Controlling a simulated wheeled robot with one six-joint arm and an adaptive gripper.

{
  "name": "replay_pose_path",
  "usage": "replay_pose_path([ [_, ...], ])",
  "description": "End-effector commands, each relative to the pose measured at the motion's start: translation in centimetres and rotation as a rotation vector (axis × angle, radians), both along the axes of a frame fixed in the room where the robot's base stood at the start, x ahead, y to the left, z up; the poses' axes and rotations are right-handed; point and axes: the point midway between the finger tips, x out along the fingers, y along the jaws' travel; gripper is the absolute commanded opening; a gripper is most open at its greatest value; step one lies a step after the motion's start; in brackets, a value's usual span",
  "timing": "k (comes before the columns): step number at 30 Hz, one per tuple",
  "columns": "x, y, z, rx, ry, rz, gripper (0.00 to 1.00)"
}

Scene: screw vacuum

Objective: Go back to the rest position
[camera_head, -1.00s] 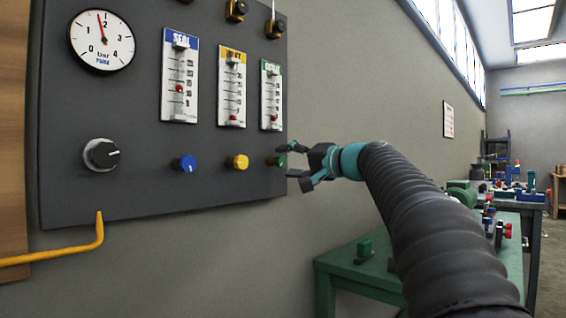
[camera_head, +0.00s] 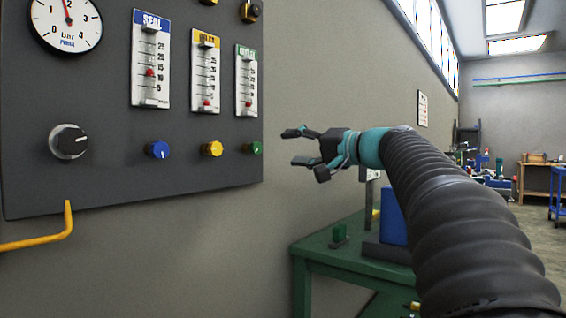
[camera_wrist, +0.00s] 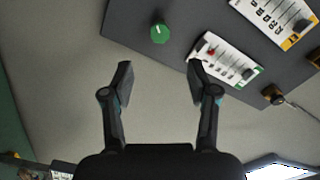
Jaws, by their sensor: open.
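My gripper (camera_head: 292,147) is open and empty in the head view, to the right of the dark control panel (camera_head: 105,185) and apart from it. Its two fingers point left toward the panel's right edge. In the wrist view my gripper (camera_wrist: 157,85) shows both fingers spread with nothing between them. The green knob (camera_head: 253,148) is the panel knob closest to it, and it also shows beyond the fingers in the wrist view (camera_wrist: 160,33). The yellow knob (camera_head: 212,149) and blue knob (camera_head: 157,150) sit farther left. No rest position is marked in view.
A green table (camera_head: 340,258) stands below my arm, with a blue block (camera_head: 393,215) and a small green block (camera_head: 339,233) on it. A yellow pipe (camera_head: 45,240) bends below the panel.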

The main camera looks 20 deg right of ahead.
Motion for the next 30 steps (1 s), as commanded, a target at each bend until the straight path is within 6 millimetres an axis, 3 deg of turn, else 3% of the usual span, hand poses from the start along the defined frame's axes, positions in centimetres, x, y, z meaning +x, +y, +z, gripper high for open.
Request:
replay_pose_path([
  [5, 0.2, -0.2, -0.2, 0.012, 0.019, -0.013, 0.59],
  [7, 0.7, -0.8, -1.8, -0.009, 0.064, -0.041, 0.59],
  [11, 1.6, -2.5, -8.4, -0.061, 0.217, -0.104, 0.59],
  [14, 0.5, -3.3, -14.7, -0.142, 0.363, -0.157, 0.59],
  [17, -2.2, -2.6, -20.6, -0.249, 0.499, -0.186, 0.59],
  [21, -7.4, -0.9, -28.0, -0.429, 0.652, -0.193, 0.59],
  [27, -16.8, 1.5, -36.6, -0.728, 0.785, -0.156, 0.59],
  [30, -21.4, 2.5, -40.0, -0.877, 0.807, -0.119, 0.59],
])
